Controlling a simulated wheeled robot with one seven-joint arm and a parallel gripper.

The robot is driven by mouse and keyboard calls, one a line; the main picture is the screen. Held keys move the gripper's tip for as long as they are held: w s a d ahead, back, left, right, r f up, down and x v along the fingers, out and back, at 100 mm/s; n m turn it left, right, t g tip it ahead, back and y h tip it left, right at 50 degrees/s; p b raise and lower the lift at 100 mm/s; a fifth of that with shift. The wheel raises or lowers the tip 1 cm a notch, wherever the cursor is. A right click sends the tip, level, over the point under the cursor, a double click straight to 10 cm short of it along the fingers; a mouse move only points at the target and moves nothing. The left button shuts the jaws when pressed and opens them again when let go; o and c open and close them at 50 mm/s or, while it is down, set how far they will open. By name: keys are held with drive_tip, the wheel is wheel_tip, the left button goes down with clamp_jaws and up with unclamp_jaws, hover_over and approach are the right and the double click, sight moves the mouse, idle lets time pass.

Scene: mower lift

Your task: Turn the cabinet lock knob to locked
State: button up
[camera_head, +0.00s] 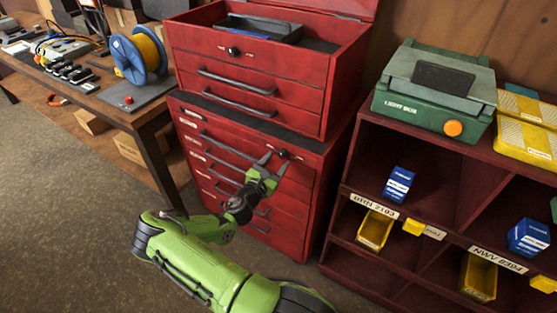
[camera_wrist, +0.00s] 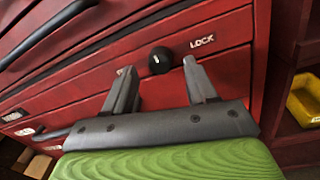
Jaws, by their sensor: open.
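The lower red cabinet (camera_head: 313,178) stands below the red top chest. Its black lock knob (camera_head: 283,154) sits near the upper right of the front. In the wrist view the round black knob (camera_wrist: 160,60) has a small white mark, and the word LOCK is printed to its right. My gripper (camera_head: 273,162) is in front of the cabinet by the knob. In the wrist view my gripper (camera_wrist: 160,72) is open, with one finger on each side of the knob and a gap on both sides. I cannot tell how far the fingertips are from the cabinet front.
The upper chest has its own black knob (camera_head: 233,51) and an open top with a grey tray (camera_head: 262,29). A dark red shelf (camera_head: 377,125) with bins stands close at the right. A workbench (camera_head: 128,110) with a blue reel (camera_head: 139,58) is at the left.

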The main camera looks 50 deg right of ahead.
drive_tip(key=shift+w+d, duration=0.2)
drive_tip(key=shift+d, duration=1)
drive_tip(key=c, duration=1.1)
drive_tip(key=shift+o, duration=0.2)
drive_tip(key=shift+m, duration=0.4)
drive_tip(key=m+b, duration=0.2)
drive_tip(key=m, duration=0.1)
drive_tip(key=shift+f+m, duration=0.15)
drive_tip(key=shift+m, duration=0.25)
drive_tip(key=m+b, duration=0.3)
drive_tip(key=m, duration=0.1)
drive_tip(key=shift+f+m, duration=0.1)
drive_tip(key=shift+m, duration=0.2)
drive_tip(key=m+b, duration=0.4)
drive_tip(key=m, duration=0.1)
drive_tip(key=shift+f+m+g+h, duration=0.1)
drive_tip(key=shift+m+g+h, duration=0.2)
drive_tip(key=m+b, duration=0.3)
drive_tip(key=shift+m, duration=0.5)
